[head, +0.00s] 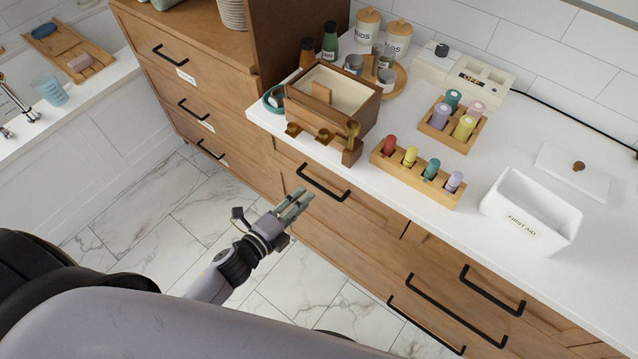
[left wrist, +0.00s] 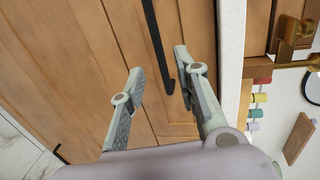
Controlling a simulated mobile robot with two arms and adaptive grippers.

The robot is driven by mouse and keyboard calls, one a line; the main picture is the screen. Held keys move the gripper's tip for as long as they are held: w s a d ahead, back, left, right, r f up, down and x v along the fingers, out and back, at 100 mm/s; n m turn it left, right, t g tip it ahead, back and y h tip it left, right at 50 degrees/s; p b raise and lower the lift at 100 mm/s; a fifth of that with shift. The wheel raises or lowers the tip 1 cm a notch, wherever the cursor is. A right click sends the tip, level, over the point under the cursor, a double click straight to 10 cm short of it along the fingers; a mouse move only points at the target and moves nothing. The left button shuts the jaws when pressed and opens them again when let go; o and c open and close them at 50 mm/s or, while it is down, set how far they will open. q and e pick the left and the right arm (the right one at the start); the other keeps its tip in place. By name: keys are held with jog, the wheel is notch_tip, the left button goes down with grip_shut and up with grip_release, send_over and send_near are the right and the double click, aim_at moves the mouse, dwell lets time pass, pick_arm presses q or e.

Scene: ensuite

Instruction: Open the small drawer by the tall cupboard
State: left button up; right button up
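The small drawer (head: 311,206) is the wooden front under the white counter, right beside the tall cupboard (head: 197,47). It looks shut. Its black bar handle (head: 323,184) is in the head view, and a black handle (left wrist: 154,35) also shows in the left wrist view. My left gripper (head: 297,200) is just in front of the drawer, below and left of the handle. In the left wrist view its fingers (left wrist: 158,66) are apart, and the handle's end appears between them, closer to the right finger. I see no grip on it. My right gripper is not in view.
A wooden box (head: 333,97) with brass parts stands at the counter edge above the drawer. A rack of coloured rollers (head: 417,178) and a white first aid box (head: 530,212) stand farther right. Other handled drawers (head: 492,292) are right. Marble floor is open at left.

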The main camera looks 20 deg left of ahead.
aim_at(319, 185)
pick_arm(q)
jog(key=x, duration=0.7)
jog(key=shift+w+d+f, duration=0.1)
jog(key=shift+w, duration=0.15)
grip_shut()
dwell(0.6)
